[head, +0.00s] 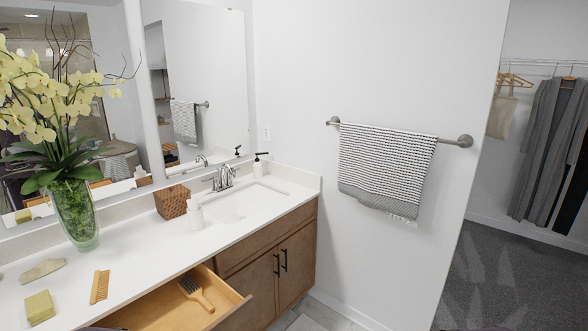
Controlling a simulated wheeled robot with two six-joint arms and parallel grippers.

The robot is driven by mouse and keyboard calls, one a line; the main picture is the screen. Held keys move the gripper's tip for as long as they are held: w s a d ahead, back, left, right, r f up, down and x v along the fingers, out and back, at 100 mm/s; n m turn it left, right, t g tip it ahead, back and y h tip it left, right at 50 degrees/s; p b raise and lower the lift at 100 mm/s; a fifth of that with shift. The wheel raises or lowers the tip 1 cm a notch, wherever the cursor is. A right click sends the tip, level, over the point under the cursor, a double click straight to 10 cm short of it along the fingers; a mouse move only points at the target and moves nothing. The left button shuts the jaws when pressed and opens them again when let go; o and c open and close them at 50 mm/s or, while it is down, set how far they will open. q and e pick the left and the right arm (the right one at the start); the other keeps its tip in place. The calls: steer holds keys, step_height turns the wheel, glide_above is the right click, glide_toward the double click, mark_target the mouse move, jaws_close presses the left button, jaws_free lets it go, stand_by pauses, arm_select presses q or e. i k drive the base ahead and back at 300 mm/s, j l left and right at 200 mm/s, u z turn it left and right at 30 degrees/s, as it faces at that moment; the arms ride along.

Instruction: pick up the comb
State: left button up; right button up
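A tan wooden comb (100,286) lies flat on the white counter, near its front edge at the lower left. Its teeth run along one long side. A wooden piece with a handle and a dark, toothed or bristled head (195,292) lies in the open drawer (222,311); I cannot tell whether it is a brush or another comb. Neither of my grippers is in view.
A yellow-green soap-like block (40,307) and a pale flat stone-like piece (42,271) lie left of the comb. A glass vase (76,215) of orchids stands behind. A woven box (172,202) and soap bottle (195,217) stand near the sink (245,201). The drawer juts out.

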mark_target(100, 281)
steer(key=u, duration=1.5)
